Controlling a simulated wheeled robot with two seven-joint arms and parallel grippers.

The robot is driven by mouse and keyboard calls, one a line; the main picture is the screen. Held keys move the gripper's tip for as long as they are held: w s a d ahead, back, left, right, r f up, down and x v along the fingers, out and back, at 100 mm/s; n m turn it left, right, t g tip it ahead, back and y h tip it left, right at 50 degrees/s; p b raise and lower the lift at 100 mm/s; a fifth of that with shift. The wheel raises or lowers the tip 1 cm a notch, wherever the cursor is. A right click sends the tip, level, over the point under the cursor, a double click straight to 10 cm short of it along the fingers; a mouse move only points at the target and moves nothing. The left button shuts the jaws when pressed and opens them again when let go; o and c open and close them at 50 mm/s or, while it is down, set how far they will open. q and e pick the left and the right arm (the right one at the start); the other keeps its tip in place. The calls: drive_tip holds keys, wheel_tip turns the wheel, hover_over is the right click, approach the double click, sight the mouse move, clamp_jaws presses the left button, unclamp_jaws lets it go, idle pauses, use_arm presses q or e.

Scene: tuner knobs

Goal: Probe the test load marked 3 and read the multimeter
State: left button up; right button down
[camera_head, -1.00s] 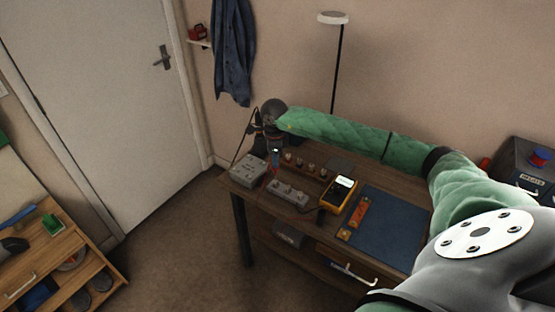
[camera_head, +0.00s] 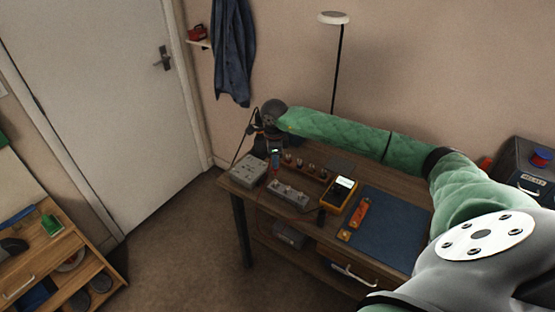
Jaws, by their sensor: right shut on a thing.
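The yellow multimeter (camera_head: 339,193) lies on the wooden table with its screen lit; the reading is too small to make out. My right arm reaches in from the right across the back of the table. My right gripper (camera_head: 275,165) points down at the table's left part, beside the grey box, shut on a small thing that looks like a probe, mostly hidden. A row of several small round-topped parts (camera_head: 311,168) stands just right of the gripper. A grey block with several knobs or posts (camera_head: 288,192) lies in front. I cannot read any mark 3. My left gripper is not in view.
A grey box (camera_head: 248,171) sits at the table's left corner. A blue mat (camera_head: 388,235) covers the right part, with an orange tool (camera_head: 359,213) and a small yellow block (camera_head: 343,235) at its left edge. A lamp (camera_head: 334,18) stands behind.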

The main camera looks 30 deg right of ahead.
drive_tip(key=shift+f, duration=0.25)
drive_tip(key=shift+b, duration=1.05)
idle(1.4)
drive_tip(key=shift+r+p, duration=0.5)
drive_tip(key=shift+r, duration=2)
